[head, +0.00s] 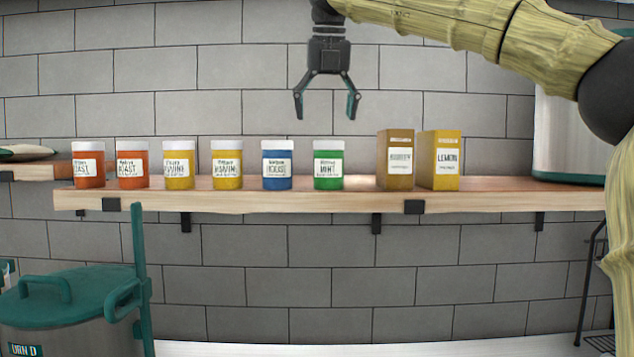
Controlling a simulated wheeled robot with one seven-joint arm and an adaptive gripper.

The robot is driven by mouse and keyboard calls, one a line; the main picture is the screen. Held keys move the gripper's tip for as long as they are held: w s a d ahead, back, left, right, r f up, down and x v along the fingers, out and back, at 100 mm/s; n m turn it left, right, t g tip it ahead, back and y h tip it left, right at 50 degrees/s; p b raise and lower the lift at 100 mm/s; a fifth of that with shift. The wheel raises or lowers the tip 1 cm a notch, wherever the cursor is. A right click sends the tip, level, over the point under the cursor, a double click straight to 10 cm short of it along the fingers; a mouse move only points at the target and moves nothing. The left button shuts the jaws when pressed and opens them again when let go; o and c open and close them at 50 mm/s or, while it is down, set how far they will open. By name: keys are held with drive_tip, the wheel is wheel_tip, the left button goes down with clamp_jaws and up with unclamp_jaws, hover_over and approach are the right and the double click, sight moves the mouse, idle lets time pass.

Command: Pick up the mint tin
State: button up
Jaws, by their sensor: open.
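The mint tin (328,164) is a green cylinder with a white lid and a white label reading "MINT". It stands upright on the wooden shelf (300,200), right of the blue tin (277,165). My gripper (327,112) is above the shelf, pointing down with its fingers spread and nothing between them. It appears above the blue and mint tins, apart from both. Its depth relative to the tins is hard to tell.
Orange tins (132,165) and yellow tins (227,165) stand left of the blue tin. A brown box (395,160) and a yellow lemon box (440,160) stand to the right, with a gap before them. A teal-lidded urn (70,300) is lower left.

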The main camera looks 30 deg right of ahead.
sight(330, 141)
drive_tip(key=shift+w+d+f, duration=0.15)
drive_tip(key=shift+w+f, duration=0.2)
drive_tip(key=shift+f, duration=0.05)
drive_tip(key=shift+d+f, duration=0.1)
drive_tip(key=shift+s+d+f, duration=0.1)
drive_tip(key=shift+s+f, duration=0.1)
drive_tip(key=shift+s, duration=0.1)
drive_tip(key=shift+s+d+f+p, duration=0.1)
drive_tip(key=shift+s+f+p, duration=0.3)
drive_tip(key=shift+s+f, duration=0.3)
drive_tip(key=w+f, duration=0.3)
drive_tip(key=shift+w+d, duration=0.1)
drive_tip(key=shift+d, duration=0.1)
drive_tip(key=shift+s+d+f+p, duration=0.15)
drive_tip(key=shift+s+f+p, duration=0.35)
drive_tip(key=shift+p, duration=0.5)
drive_tip(key=p+x, duration=0.1)
drive_tip(key=x, duration=0.3)
drive_tip(key=shift+w, duration=0.2)
drive_tip(key=shift+s+r, duration=0.2)
drive_tip(key=shift+s, duration=0.15)
drive_tip(key=shift+c, duration=0.3)
drive_tip(key=shift+w+f, duration=0.1)
drive_tip(key=shift+w, duration=0.1)
drive_tip(key=c, duration=1)
drive_tip(key=shift+s, duration=0.1)
drive_tip(key=shift+c, duration=0.7)
